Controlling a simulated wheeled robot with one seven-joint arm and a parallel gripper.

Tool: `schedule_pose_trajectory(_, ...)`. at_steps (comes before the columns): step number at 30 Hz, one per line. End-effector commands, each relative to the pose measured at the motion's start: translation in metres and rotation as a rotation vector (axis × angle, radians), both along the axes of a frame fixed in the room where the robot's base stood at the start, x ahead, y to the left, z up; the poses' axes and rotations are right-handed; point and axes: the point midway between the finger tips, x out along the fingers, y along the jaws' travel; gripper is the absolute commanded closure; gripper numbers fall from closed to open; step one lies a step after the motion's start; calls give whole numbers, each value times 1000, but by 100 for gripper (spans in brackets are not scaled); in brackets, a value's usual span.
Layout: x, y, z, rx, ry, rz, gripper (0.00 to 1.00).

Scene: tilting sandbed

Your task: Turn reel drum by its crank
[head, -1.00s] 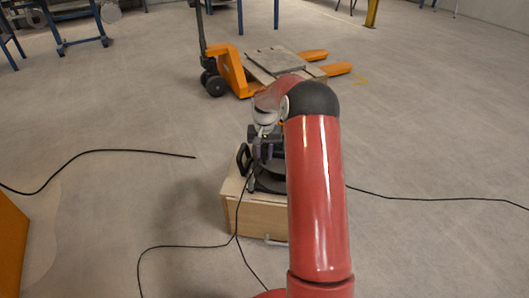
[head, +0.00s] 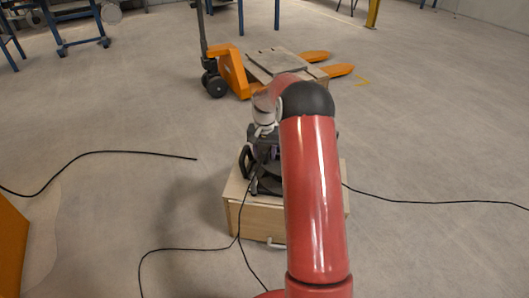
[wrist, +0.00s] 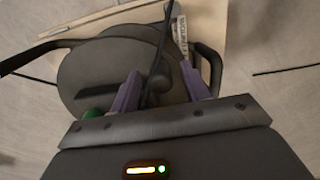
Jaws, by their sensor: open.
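The reel (head: 264,178) is black and stands on a wooden box, largely behind my red arm in the head view. In the wrist view its round dark drum face (wrist: 95,72) lies below my gripper (wrist: 160,72), inside a black frame (wrist: 213,66). The two purple fingers are apart over the drum. A dark raised knob-like part (wrist: 158,84) shows between them; I cannot tell whether it is the crank's grip or whether a finger touches it. A green part (wrist: 92,116) shows left of the fingers, partly hidden by my gripper's body.
The wooden box (head: 256,220) has a pale handle at its front. Black cables (head: 190,248) lie on the floor around it. An orange pallet jack (head: 234,74) with a loaded pallet stands behind.

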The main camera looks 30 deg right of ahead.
Motion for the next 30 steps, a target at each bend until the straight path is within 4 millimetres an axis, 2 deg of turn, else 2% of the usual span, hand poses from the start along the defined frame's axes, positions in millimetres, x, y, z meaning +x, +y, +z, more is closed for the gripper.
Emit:
schedule_pose_trajectory(5,1,0,11,-1,-3,0,54)
schedule_pose_trajectory(16,1,0,69,-1,-3,0,54)
schedule_pose_trajectory(21,0,0,78,0,0,1,54)
schedule_pose_trajectory(27,0,0,78,0,0,0,54)
schedule_pose_trajectory(28,0,0,78,0,0,0,55)
schedule_pose_trajectory(30,-1,0,76,6,2,-6,64)
